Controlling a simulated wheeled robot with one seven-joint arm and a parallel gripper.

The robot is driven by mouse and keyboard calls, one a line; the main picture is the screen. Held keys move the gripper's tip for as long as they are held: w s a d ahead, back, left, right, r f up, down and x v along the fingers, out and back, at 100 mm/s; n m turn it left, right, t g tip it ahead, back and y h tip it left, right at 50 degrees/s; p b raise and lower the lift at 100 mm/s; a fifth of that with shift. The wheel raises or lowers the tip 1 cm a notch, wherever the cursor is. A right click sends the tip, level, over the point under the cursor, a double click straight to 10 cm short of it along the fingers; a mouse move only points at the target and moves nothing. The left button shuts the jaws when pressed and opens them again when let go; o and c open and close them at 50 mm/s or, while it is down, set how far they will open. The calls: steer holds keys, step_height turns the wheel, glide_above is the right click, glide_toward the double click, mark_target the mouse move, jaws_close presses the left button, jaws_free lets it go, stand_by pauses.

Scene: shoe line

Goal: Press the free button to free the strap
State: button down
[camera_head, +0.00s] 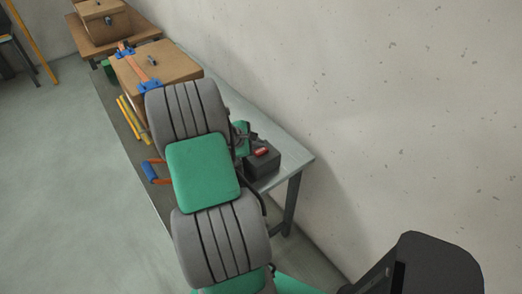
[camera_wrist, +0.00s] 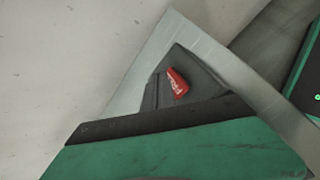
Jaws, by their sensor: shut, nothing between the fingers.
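A red button (camera_head: 262,152) with pale lettering sits on top of a dark box (camera_head: 264,166) near the right end of the workbench. In the wrist view the red button (camera_wrist: 177,83) shows near the middle, on the dark box (camera_wrist: 196,69). My gripper (camera_head: 253,137) is shut and empty, small and partly hidden behind my arm, beside the box on its far left side. I cannot tell whether it touches the box. An orange strap (camera_head: 138,66) with blue fittings (camera_head: 150,86) lies over a brown case (camera_head: 176,63) farther along the bench.
The long grey workbench (camera_head: 290,152) runs along a pale wall (camera_head: 400,100). Another brown case (camera_head: 103,20) stands at its far end. Yellow bars (camera_head: 131,118) and a tool with a blue handle (camera_head: 149,171) lie along the left side. The floor (camera_head: 60,180) at left is clear.

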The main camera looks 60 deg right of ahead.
stand_by(0.8)
steer(key=shift+f, duration=0.4)
